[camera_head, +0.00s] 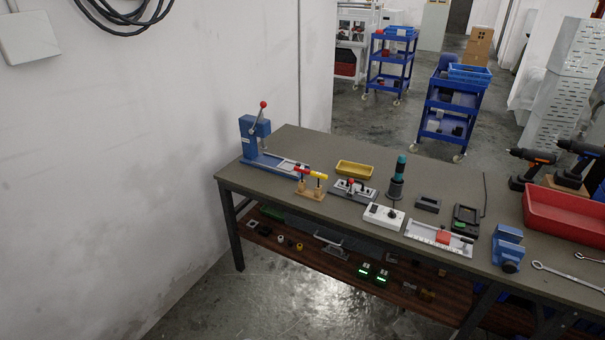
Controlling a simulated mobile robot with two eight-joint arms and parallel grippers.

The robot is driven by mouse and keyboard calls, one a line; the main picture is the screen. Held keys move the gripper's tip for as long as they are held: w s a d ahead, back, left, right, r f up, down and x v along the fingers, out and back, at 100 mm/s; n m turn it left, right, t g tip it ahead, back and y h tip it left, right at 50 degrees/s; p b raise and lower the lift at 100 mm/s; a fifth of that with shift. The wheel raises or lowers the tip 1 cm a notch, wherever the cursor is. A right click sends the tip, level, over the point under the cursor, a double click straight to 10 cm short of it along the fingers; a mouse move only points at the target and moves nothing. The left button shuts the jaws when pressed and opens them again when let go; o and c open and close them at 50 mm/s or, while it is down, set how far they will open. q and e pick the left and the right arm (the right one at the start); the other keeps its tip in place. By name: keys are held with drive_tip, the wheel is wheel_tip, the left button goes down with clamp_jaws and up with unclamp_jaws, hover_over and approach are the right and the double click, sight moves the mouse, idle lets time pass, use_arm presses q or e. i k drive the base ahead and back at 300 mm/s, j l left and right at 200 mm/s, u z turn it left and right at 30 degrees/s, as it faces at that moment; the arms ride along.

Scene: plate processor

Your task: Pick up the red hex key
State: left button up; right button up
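I cannot clearly make out a red hex key in the head view. A red-and-yellow rod-shaped tool (311,173) rests on a small wooden stand (310,193) on the workbench (290,145); it is too small to tell what it is. A small red block-like piece (443,237) sits on a white and grey fixture (422,232) toward the front of the bench. Neither of my grippers shows in this view.
The bench holds a blue lever press (255,140), a yellow tray (354,169), a white box (384,215), a blue vise (507,250) and a red bin (565,215). Drills stand behind the bin. A wall borders the left; floor is clear in front.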

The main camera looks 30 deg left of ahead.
sight(300, 169)
drive_tip(key=i+j, duration=1.9)
drive_tip(key=j, duration=0.1)
